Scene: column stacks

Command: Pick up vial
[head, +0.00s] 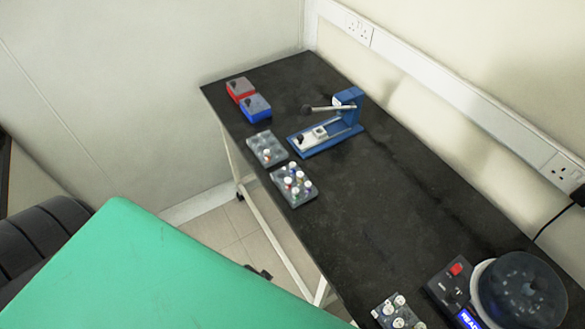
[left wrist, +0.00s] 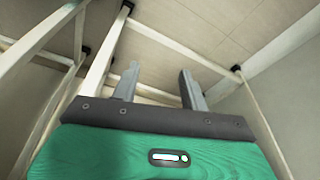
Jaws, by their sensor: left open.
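Several white-capped vials (head: 293,181) stand in a grey rack (head: 280,183) near the left edge of the black bench in the head view. A second grey rack (head: 277,160) behind it holds what looks like one white-capped vial (head: 267,153). More white-capped vials (head: 399,299) stand in a rack at the bottom of the view. My left gripper (left wrist: 160,80) shows in the left wrist view, open and empty, with floor and bench-leg frames beyond it. No vial shows in that view. Neither gripper shows in the head view.
The black bench (head: 370,200) has a wide clear middle. A blue press-like device (head: 345,115) stands behind the racks. Red (head: 240,87) and blue (head: 256,108) boxes sit at the far end. A round dark machine (head: 520,290) stands at the lower right.

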